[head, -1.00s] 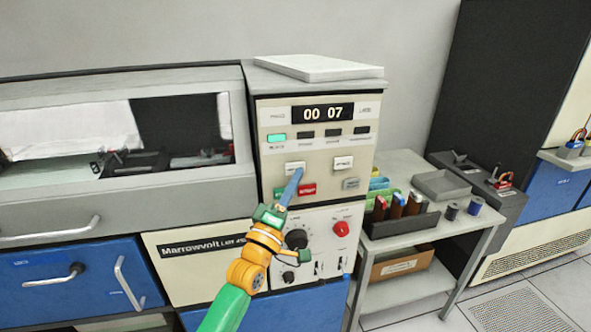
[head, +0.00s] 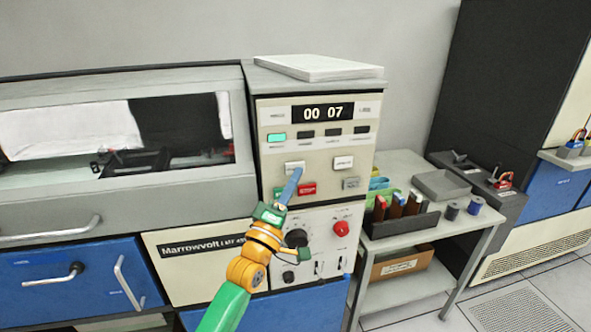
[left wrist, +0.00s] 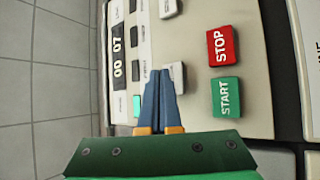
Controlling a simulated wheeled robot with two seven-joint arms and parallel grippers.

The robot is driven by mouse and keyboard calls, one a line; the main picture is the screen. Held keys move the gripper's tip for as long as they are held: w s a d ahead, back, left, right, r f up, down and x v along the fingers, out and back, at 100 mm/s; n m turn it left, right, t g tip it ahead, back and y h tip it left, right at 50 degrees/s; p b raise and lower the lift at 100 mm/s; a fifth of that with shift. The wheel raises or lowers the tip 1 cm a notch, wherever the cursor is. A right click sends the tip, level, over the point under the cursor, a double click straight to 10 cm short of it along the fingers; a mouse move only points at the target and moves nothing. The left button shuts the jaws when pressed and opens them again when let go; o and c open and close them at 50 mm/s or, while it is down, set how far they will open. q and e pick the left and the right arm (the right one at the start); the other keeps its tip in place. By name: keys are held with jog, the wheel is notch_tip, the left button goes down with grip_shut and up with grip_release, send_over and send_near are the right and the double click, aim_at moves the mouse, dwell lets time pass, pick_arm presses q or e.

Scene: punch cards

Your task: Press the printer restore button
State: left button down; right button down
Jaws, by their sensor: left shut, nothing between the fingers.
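The printer's control panel (head: 323,176) is cream, with a display (head: 323,113) reading 00 07. A white button (head: 294,167) sits at upper left and a second white button (head: 343,162) to its right; their labels are too small to read, so I cannot tell which is restore. My left gripper (head: 297,174) is shut and empty, its blue fingertips at the left white button. In the left wrist view the tips (left wrist: 160,74) are beside that button (left wrist: 177,77) and overlap its edge; I cannot tell whether they touch it. My right gripper is not in view.
Below the white buttons are the green START button (left wrist: 226,97) and red STOP button (left wrist: 222,45). A grey button (head: 351,184) is at right. A lower panel has a black knob (head: 297,238) and red knob (head: 341,229). A grey cart (head: 400,246) stands to the right.

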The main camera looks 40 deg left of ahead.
pick_arm(q)
jog(key=shift+w+a, duration=0.2)
jog(key=shift+a, duration=0.05)
jog(key=shift+w+a, duration=0.25)
jog(key=shift+a, duration=0.05)
dwell(0.7)
jog(key=shift+d, duration=0.1)
jog(key=shift+s+d+p, duration=0.3)
jog(key=shift+s+d, duration=0.2)
jog(key=shift+s, duration=0.05)
jog(key=shift+d, duration=0.1)
